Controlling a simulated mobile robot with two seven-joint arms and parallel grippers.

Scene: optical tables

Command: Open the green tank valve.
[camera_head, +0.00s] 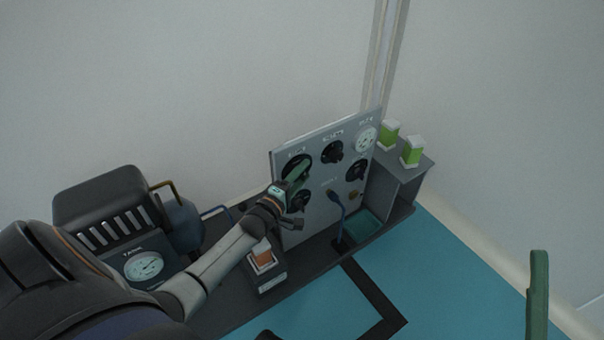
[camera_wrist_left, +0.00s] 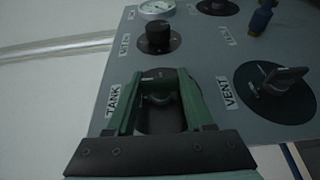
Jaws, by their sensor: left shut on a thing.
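The grey control panel (camera_head: 317,190) stands upright against the wall and carries several dark knobs. The tank valve knob (camera_wrist_left: 162,98) sits beside the TANK label in the left wrist view; its dial is dark and the colour of its handle is hard to tell. My left gripper (camera_wrist_left: 165,90), with green fingers, is shut on this knob, one finger on each side. In the head view my left gripper (camera_head: 298,173) reaches the panel's upper left and hides most of the knob. Part of my right gripper (camera_head: 538,290) shows as a green finger at the lower right, away from the panel.
The VENT knob (camera_wrist_left: 274,88) sits close to the right of the tank knob. Another dark knob (camera_wrist_left: 158,38) and a gauge (camera_wrist_left: 156,8) lie beyond it. Two green-and-white containers (camera_head: 411,152) stand on the shelf at right. A compressor-like machine (camera_head: 105,205) stands at left.

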